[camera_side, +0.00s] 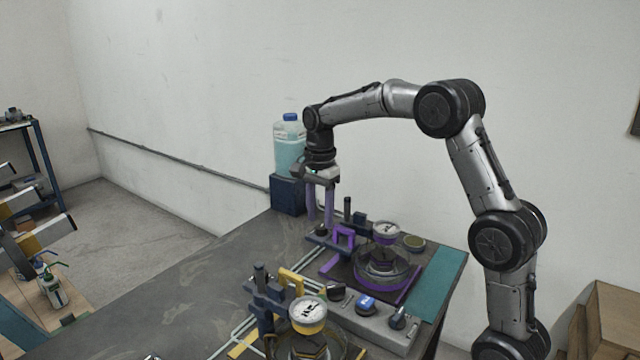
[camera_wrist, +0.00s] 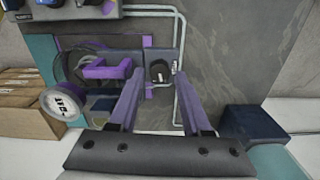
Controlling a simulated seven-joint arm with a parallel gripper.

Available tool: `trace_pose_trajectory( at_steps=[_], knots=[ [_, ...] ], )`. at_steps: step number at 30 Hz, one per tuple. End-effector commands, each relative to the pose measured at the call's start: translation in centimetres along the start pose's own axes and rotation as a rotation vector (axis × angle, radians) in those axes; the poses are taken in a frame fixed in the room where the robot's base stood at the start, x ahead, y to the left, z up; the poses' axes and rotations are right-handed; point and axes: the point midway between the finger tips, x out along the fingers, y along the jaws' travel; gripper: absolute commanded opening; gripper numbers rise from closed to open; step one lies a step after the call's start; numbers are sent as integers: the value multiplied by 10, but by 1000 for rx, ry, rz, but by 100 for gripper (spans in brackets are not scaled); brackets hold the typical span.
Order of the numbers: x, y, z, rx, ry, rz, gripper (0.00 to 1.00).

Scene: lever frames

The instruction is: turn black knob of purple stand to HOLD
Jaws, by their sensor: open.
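The purple stand (camera_side: 402,298) is at the far right part of the bench, with a round gauge (camera_side: 385,232) above it and a purple clamp handle (camera_side: 342,238) on its left. The stand's purple edge also shows in the wrist view (camera_wrist: 72,42). In the wrist view, a black knob (camera_wrist: 158,70) sits on a grey plate beside the purple clamp handle (camera_wrist: 108,68). My gripper (camera_side: 320,222) is open, its purple fingers pointing down near the stand's left end. In the wrist view the fingertips (camera_wrist: 160,76) lie either side of the knob; contact cannot be told. No HOLD marking is legible.
A yellow stand (camera_side: 292,280) with a gauge (camera_side: 308,314) is nearer the camera. A grey control box (camera_side: 380,325) with several knobs lies beside both stands. A bottle of blue liquid (camera_side: 290,148) stands on a dark blue block (camera_side: 287,195) behind my gripper. The bench's left part is mostly clear.

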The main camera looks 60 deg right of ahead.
Motion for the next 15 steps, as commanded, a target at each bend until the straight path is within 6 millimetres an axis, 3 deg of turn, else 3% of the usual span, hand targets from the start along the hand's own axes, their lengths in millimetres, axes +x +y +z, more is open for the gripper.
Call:
trace_pose_trajectory(
  at_steps=[9,15],
  knots=[
    [-70,-1,0,0,2,-5,48],
    [-101,-1,0,0,1,-4,48]
  ],
)
